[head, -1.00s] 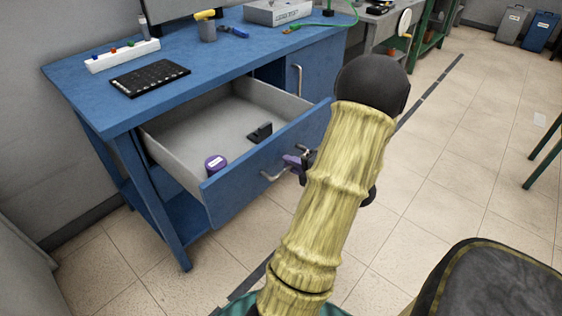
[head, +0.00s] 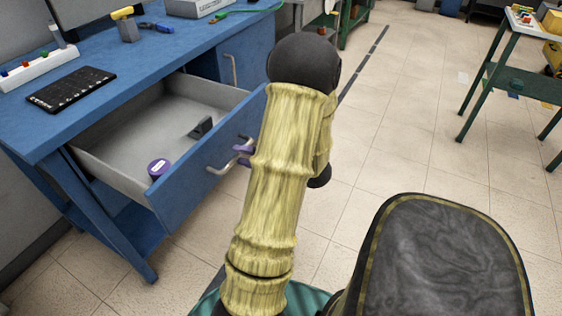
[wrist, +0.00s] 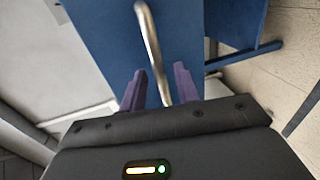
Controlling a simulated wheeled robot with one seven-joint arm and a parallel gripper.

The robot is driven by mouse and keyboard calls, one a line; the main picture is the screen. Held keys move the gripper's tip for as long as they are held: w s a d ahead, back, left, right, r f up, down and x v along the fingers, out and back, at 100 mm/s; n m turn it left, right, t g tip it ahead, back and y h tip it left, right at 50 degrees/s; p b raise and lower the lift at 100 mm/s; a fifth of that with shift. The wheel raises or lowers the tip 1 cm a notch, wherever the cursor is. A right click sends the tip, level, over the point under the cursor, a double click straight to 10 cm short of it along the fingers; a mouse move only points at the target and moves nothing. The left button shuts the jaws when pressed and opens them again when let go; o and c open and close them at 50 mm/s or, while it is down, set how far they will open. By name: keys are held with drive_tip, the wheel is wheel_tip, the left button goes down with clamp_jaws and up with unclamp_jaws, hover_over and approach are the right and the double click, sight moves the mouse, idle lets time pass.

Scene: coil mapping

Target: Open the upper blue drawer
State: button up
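The upper blue drawer (head: 207,157) of the blue workbench stands pulled well out in the head view, its grey inside showing. Its curved metal handle (head: 221,168) is on the front panel. My gripper (head: 241,153), with purple fingers, is at the right part of the handle, partly hidden by my arm. In the wrist view the handle (wrist: 152,45) runs between the two fingers of my gripper (wrist: 160,72). The fingers are apart, with a visible gap on both sides of the bar. The blue drawer front (wrist: 100,35) lies behind.
In the drawer are a purple round item (head: 159,168) and a small black object (head: 201,128). The workbench top (head: 110,105) holds a keyboard (head: 71,89) and a power strip (head: 38,68). A green-legged table (head: 500,75) stands right. Tiled floor (head: 400,140) between is clear.

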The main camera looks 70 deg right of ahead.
drive_tip(key=p+v, duration=0.1)
drive_tip(key=v, duration=1.4)
drive_tip(key=shift+w, duration=0.15)
